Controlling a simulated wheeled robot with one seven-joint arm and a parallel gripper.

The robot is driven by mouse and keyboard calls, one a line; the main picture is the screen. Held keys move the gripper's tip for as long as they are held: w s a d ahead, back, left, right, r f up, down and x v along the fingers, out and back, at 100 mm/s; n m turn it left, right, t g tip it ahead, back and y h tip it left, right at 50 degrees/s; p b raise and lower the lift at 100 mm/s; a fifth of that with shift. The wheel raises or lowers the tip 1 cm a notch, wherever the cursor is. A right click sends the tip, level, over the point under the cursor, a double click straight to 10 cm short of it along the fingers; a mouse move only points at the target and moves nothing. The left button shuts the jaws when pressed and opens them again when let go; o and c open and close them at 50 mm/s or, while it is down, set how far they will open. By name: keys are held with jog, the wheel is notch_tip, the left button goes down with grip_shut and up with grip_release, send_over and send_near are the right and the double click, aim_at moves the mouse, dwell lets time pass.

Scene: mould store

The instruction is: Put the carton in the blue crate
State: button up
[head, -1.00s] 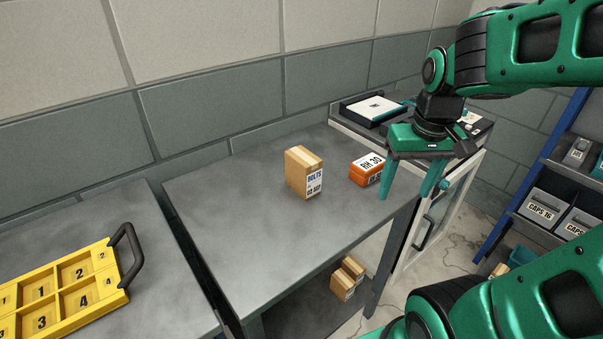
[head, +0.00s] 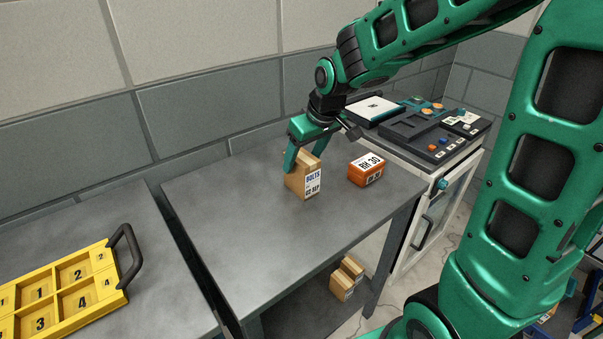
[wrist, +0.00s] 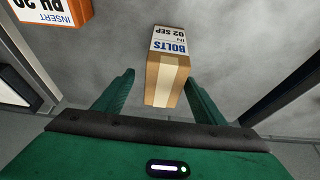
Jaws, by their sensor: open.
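The carton (head: 311,182) is a brown box with a white "BOLTS" label, standing upright on the grey bench. It also shows in the wrist view (wrist: 167,78), its taped top near the fingertips. My gripper (head: 304,165) is over the carton from above in the head view, its fingers on either side of the box's upper part. In the wrist view my gripper (wrist: 160,84) is open, one finger at each side of the carton, with a clear gap on the left and a smaller one on the right. No blue crate is in view.
An orange "RH 30" box (head: 366,170) lies right of the carton on the bench (head: 250,240). A yellow numbered tray (head: 66,290) is on the left table. A control panel cabinet (head: 430,135) stands at the right. More cartons (head: 347,278) sit on the shelf below.

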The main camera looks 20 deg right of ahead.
jog(key=x, duration=0.5)
jog(key=shift+s+a, duration=0.15)
jog(key=shift+a, duration=0.05)
jog(key=c, duration=1.5)
jog(key=shift+o, duration=0.2)
